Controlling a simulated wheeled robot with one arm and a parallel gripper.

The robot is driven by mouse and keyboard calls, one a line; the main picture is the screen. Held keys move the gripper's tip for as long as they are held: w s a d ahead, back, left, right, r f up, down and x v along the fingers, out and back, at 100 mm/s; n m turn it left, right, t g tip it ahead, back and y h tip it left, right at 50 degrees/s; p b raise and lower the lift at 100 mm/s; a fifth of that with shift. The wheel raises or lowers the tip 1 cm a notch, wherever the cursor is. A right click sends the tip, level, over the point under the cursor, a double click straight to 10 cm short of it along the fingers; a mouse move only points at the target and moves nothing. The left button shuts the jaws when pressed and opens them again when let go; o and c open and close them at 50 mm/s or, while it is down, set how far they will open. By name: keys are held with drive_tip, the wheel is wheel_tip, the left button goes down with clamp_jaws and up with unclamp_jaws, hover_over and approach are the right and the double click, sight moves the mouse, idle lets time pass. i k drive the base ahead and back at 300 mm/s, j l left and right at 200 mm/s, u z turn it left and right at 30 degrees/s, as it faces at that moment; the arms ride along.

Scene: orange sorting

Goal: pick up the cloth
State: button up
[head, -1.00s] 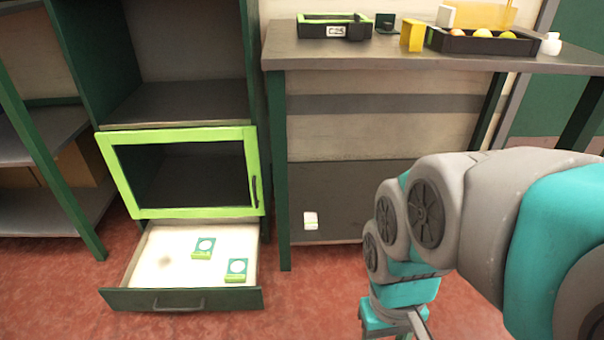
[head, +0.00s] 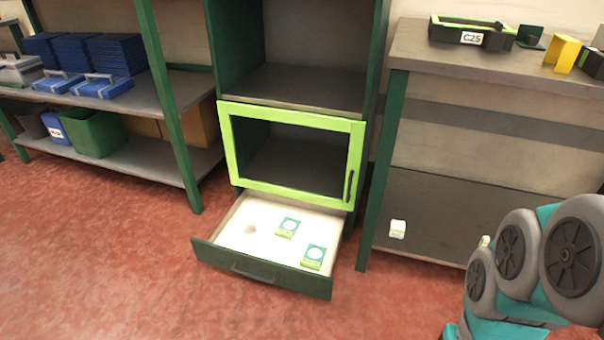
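I cannot make out a thing that is clearly a cloth. Folded-looking blue stacks (head: 115,54) stand on the left shelf, but I cannot tell what they are made of. An open drawer (head: 262,274) under the cabinet holds two small green-and-white boxes, one (head: 288,227) behind the other (head: 314,256), and a faint round spot on its pale floor. My arm comes in at the lower right, and its end runs out of the bottom of the picture. My gripper is not visible.
A green-framed cabinet door (head: 292,195) is above the drawer. The workbench (head: 415,50) on the right carries a black crate (head: 470,38) and a yellow block (head: 562,53). A green bin (head: 97,135) sits on the low left shelf. Red floor is clear at the lower left.

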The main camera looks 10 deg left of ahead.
sight(398, 228)
drive_tip(key=i+j, duration=0.15)
drive_tip(key=i, duration=0.25)
drive_tip(key=i+j+z, duration=0.15)
drive_tip(key=i, duration=0.25)
